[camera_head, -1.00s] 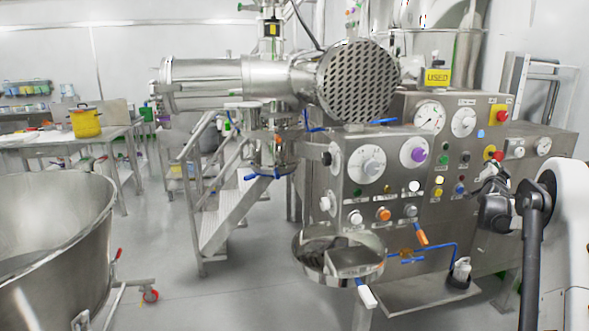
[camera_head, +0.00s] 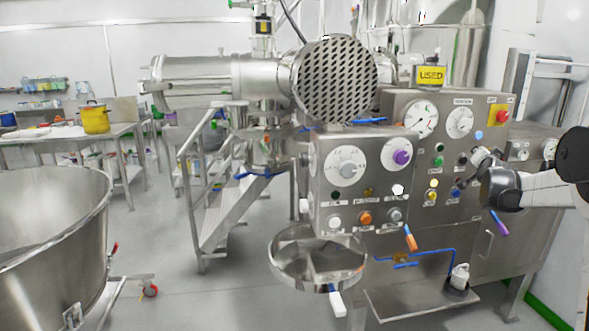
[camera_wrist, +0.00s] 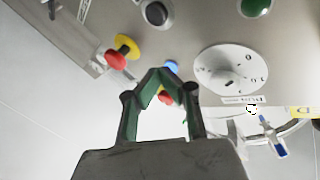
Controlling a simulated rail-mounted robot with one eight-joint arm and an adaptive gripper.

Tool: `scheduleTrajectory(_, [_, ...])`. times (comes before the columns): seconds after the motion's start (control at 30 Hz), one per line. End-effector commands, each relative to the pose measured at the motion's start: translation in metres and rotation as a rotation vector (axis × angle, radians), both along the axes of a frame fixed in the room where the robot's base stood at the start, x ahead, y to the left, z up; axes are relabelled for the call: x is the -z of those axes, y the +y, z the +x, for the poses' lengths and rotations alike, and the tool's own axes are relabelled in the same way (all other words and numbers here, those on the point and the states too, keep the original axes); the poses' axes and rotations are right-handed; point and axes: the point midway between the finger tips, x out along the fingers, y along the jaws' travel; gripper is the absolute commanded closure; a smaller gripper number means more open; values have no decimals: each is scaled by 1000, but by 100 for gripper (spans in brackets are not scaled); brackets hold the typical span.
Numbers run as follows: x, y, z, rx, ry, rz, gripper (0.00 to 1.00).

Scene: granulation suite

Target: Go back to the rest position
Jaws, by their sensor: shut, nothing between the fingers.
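My gripper (camera_head: 479,155) is in front of the right part of the steel control panel (camera_head: 455,210) in the head view, empty. My arm reaches in from the right edge. In the wrist view the green-lined fingers (camera_wrist: 161,74) come together at their tips with nothing between them. Beyond them are a red and yellow knob (camera_wrist: 120,53), a white dial (camera_wrist: 232,73), and a small blue button (camera_wrist: 172,66). I cannot tell how far the fingertips are from the panel.
A round steel bowl (camera_head: 287,258) with a white-handled valve juts out below the panel. A perforated round disc (camera_head: 335,80) is above it. A large steel vat (camera_head: 95,215) stands at left, with steps (camera_head: 225,215) behind.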

Motion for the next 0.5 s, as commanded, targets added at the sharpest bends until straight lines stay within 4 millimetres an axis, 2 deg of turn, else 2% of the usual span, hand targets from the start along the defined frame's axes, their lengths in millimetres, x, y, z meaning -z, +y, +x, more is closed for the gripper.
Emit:
scheduleTrajectory(0.03, [-7,23,-8,-26,28,-4,100])
scheduleTrajectory(0.1, [-13,50,-18,-60,70,-9,100])
scheduleTrajectory(0.27, [-21,110,-48,-134,164,-22,100])
scheduleTrajectory(0.5, [-22,194,-107,-241,305,-50,100])
